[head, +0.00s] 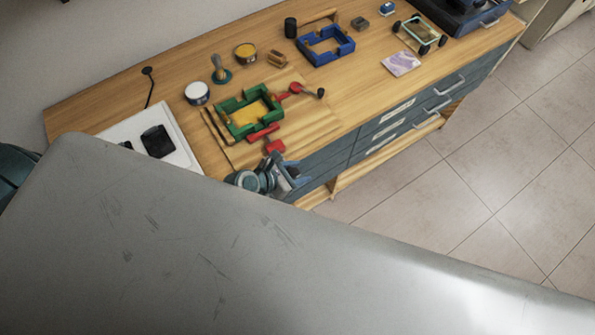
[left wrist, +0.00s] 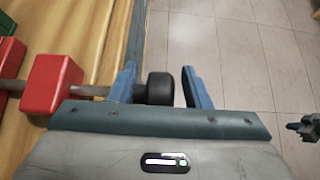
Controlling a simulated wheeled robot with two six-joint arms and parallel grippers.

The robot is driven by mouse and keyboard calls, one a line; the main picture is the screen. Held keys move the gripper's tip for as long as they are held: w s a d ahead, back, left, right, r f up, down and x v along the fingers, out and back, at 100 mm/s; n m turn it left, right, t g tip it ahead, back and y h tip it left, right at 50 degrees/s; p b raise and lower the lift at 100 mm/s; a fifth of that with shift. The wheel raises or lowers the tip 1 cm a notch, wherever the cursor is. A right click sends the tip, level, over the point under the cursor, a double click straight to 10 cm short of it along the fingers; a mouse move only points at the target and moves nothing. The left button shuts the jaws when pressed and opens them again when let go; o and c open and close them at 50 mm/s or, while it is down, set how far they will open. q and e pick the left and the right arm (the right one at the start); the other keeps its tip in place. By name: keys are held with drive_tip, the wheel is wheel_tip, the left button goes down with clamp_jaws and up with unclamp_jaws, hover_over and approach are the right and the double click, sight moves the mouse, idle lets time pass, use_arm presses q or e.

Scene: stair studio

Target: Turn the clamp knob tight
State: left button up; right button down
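The clamp's black knob (left wrist: 160,88) sits at the end of a metal rod, just past the bench edge, in the left wrist view. The rod runs left into a red block (left wrist: 52,83), which also shows in the head view (head: 275,147). My left gripper (left wrist: 161,86) is open, with its blue fingers on either side of the knob. The left finger is close against the knob's left end; a gap shows to the right finger. In the head view my left gripper (head: 290,174) is at the bench's front edge and the knob cannot be made out.
A green frame (head: 229,106) with a yellow inside stands by the red block. A second red clamp part (head: 295,88) with a dark knob (head: 320,92) is behind it. A blue frame (head: 318,57) stands farther back. Drawers (head: 388,125) face open tiled floor.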

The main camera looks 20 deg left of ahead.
use_arm(q)
drive_tip(key=b+v, duration=0.2)
drive_tip(key=v, duration=0.8)
drive_tip(key=shift+s+a, duration=0.2)
drive_tip(key=shift+a, duration=0.05)
drive_tip(key=shift+r, duration=0.15)
